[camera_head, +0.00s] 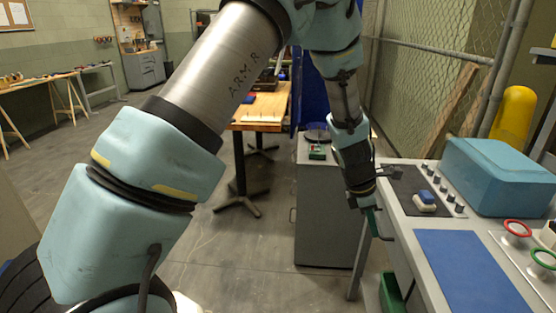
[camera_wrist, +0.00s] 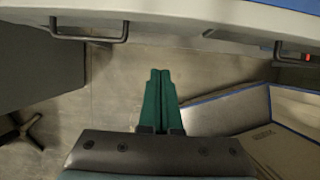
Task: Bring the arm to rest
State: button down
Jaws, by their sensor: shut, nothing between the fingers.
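My gripper (camera_wrist: 160,78) shows in the wrist view with its two green fingers side by side, closed and empty, pointing over the grey floor. In the head view my gripper (camera_head: 373,224) hangs low, at the left edge of the grey workbench (camera_head: 398,230). My arm reaches across the middle of the head view, bending up at the top and then down to the wrist. In the wrist view the bench edge (camera_wrist: 210,18) runs across the top, beyond the fingertips. I cannot tell from these views whether the gripper touches the bench.
The bench carries a blue mat (camera_head: 470,272), a teal box (camera_head: 500,175) and a blue-and-white block (camera_head: 425,200). Bench handles (camera_wrist: 92,36) stick out near the fingers. A grey cabinet (camera_head: 325,215) stands left of the gripper. An open box (camera_wrist: 285,125) is at lower right. Floor on the left is clear.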

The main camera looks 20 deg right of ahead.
jog(key=w+a+r+m+t+y, duration=0.1)
jog(key=w+a+r+m, duration=0.25)
jog(key=a, duration=0.65)
jog(key=w+a+r+m+t, duration=0.1)
jog(key=w+a+r+m, duration=0.25)
jog(key=a, duration=0.75)
jog(key=w+a+r+m+t+y, duration=0.1)
jog(key=w+a+r+m, duration=0.25)
jog(key=a, duration=0.65)
jog(key=s+a+r+m+y, duration=0.1)
jog(key=s+a+m, duration=0.1)
jog(key=a, duration=0.5)
jog(key=s+a+r+m+y, duration=0.1)
jog(key=s+a+m, duration=0.1)
jog(key=a, duration=0.5)
jog(key=shift+r, duration=0.35)
